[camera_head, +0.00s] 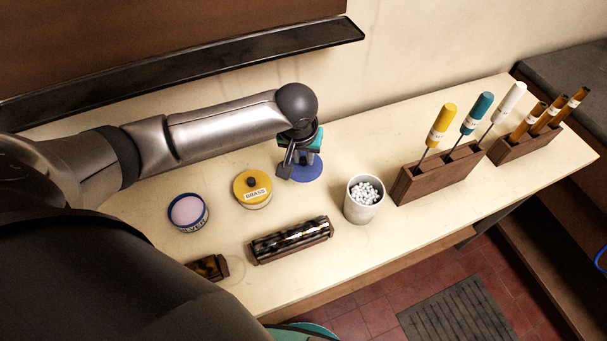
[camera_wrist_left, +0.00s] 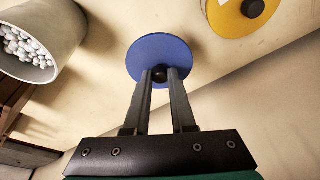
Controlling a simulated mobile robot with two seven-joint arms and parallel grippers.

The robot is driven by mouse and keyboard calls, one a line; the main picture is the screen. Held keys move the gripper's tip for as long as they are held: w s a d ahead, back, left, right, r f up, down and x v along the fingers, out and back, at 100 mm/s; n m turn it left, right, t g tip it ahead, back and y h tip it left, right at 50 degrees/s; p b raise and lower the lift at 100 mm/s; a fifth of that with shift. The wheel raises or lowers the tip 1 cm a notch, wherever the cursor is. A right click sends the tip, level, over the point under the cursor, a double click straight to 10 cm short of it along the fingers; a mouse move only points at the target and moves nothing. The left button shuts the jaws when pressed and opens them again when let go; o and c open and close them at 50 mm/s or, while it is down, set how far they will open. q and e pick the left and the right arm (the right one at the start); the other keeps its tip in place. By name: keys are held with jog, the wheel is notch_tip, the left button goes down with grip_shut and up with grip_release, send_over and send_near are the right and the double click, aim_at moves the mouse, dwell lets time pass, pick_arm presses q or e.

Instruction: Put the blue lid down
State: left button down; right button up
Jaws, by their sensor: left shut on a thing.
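The blue lid (camera_head: 308,172) is a flat disc under my left gripper (camera_head: 290,162), at the back of the bench between the yellow-lidded tin and the white cup. In the left wrist view the blue lid (camera_wrist_left: 160,56) has a dark knob, and the fingers of my left gripper (camera_wrist_left: 160,78) are shut on that knob. I cannot tell whether the lid touches the bench top. An open tin with a blue rim (camera_head: 188,212) and pinkish contents stands at the left. My right gripper is not in view.
A yellow-lidded tin (camera_head: 253,188) marked BRASS stands left of the blue lid. A cup of white pellets (camera_head: 363,199) stands right of it. A dark wooden rack (camera_head: 290,240) lies in front. Tool blocks (camera_head: 437,172) stand further right. Bare bench (camera_head: 330,150) lies behind the cup.

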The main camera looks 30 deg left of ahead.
aim_at(303, 171)
pick_arm(q)
jog(key=shift+f+b, duration=0.55)
jog(key=shift+f, duration=2.85)
jog(key=shift+f, duration=0.15)
jog(key=c, duration=0.8)
grip_release()
jog(key=shift+o, duration=0.2)
jog(key=p+v, duration=0.2)
jog(key=v, duration=1)
jog(key=shift+p, duration=0.35)
